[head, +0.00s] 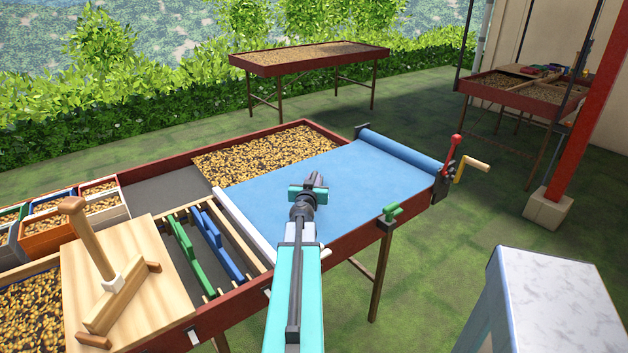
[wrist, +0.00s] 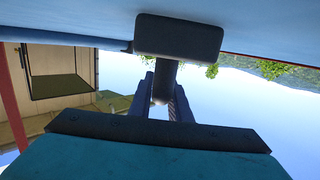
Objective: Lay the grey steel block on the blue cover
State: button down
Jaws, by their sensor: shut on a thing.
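The blue cover (head: 375,185) is drawn out from its roll over part of the long drying bed in the head view. My gripper (head: 316,182) is over the near middle of the cover. In the wrist view my gripper (wrist: 165,84) is shut on the stem of the dark grey steel block (wrist: 180,37). The block is at the far side of the fingertips, close to the cover (wrist: 258,30). I cannot tell whether it touches the cover. In the head view the block is mostly hidden by my gripper.
A crank with a red lever (head: 449,155) stands at the cover's right end, and a green clamp (head: 391,213) is on the near rim. Green and blue tools (head: 221,248) lie in a rack to the left, beside a wooden rake (head: 105,290). A white-topped stand (head: 550,300) is at lower right.

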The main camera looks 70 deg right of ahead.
jog(key=shift+s+f, duration=0.15)
jog(key=shift+f, duration=0.55)
jog(key=c, duration=1.6)
grip_release()
jog(key=shift+a+f, duration=0.1)
jog(key=shift+c, duration=0.2)
jog(key=shift+r+p, duration=0.4)
jog(key=shift+r, duration=0.15)
jog(key=shift+a, duration=0.15)
jog(key=shift+r+p+v, duration=0.15)
jog(key=shift+p+v, duration=0.1)
jog(key=shift+v, duration=1.5)
jog(key=shift+r+p+v, duration=0.15)
jog(key=shift+p+v, duration=0.05)
jog(key=shift+v, duration=1.5)
